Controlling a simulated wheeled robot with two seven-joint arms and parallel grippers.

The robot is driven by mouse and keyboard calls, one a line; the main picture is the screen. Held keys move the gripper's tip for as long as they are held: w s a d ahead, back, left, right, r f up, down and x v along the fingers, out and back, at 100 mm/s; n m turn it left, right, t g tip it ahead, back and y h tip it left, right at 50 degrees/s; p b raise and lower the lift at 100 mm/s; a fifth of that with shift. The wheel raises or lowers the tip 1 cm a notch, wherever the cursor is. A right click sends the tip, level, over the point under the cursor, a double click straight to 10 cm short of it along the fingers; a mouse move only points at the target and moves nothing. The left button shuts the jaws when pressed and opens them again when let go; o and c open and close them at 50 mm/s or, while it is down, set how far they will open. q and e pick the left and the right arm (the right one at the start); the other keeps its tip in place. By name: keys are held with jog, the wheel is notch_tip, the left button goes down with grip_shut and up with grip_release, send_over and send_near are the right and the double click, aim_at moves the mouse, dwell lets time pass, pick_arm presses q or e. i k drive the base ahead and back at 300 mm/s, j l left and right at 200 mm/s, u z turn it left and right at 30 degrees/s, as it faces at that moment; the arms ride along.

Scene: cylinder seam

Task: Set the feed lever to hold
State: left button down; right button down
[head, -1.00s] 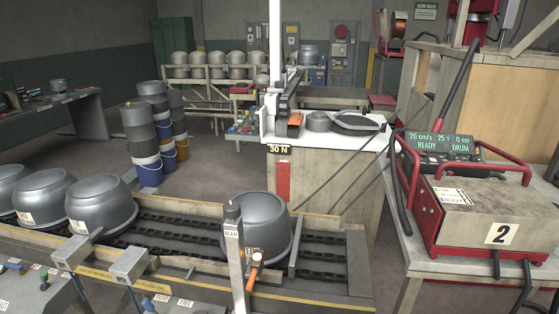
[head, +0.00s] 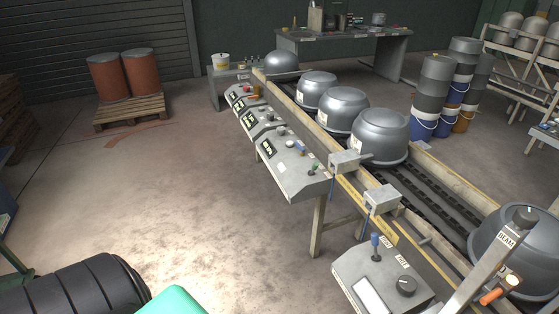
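No lever that I can read as the feed lever is clear in the head view. A grey control box (head: 372,276) at the bottom right has a short blue-tipped lever (head: 375,246), standing roughly upright, and a round black knob (head: 405,286). Small labels sit beside them, too small to read surely. A row of sloped consoles (head: 292,181) farther back carries small levers, including a green-tipped one (head: 314,167) and a blue-tipped one (head: 301,148). Their labels and settings are too small to tell. Neither gripper is in view.
A conveyor (head: 440,201) with grey cylinder shells (head: 380,136) runs behind the consoles. A post with an orange-handled lever (head: 492,296) stands at the lower right. Orange drums (head: 108,77) stand on a pallet (head: 130,112) at the back left.

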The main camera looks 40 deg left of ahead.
aim_at(316, 165)
jog(key=u, duration=1)
jog(key=i+u, duration=0.25)
jog(key=k+j, duration=0.05)
